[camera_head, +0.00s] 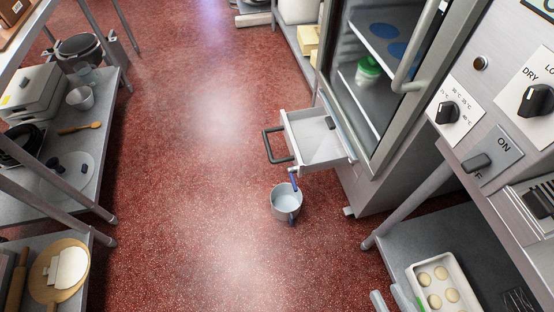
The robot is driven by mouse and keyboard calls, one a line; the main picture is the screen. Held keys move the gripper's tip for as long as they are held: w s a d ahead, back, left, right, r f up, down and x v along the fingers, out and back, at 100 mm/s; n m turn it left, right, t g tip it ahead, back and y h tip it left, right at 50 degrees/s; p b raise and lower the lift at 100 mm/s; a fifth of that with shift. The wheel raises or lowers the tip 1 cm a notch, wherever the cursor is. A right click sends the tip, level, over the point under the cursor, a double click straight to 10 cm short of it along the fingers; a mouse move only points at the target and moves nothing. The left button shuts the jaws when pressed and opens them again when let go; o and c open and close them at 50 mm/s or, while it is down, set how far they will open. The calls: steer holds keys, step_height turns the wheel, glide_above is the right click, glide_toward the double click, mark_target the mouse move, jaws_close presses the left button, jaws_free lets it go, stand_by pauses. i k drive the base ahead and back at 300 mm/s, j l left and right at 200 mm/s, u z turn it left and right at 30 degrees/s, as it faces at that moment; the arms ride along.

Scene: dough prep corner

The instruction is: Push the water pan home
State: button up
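The water pan (312,136) is a pale, drawer-like tray under the glass-doored cabinet. It sticks out to the left over the floor, with its right end at the cabinet. Its dark loop handle (272,146) faces left, into the aisle. The inside looks pale; I cannot tell if it holds water. A small blue-handled part (295,184) hangs below the pan's front corner. My gripper is not clearly visible in this view.
A grey pot (285,203) stands on the red floor just below the pan. The cabinet (378,165) has a tall door handle. A bench with control knobs and a dough tray (437,286) is at right. Shelves (62,203) line the left.

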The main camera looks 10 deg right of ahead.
mark_target(313, 147)
steer(key=i+j, duration=0.6)
steer(key=i, duration=0.15)
steer(key=i+j, duration=0.65)
steer(key=i+l+z, duration=0.05)
steer(key=i, duration=0.05)
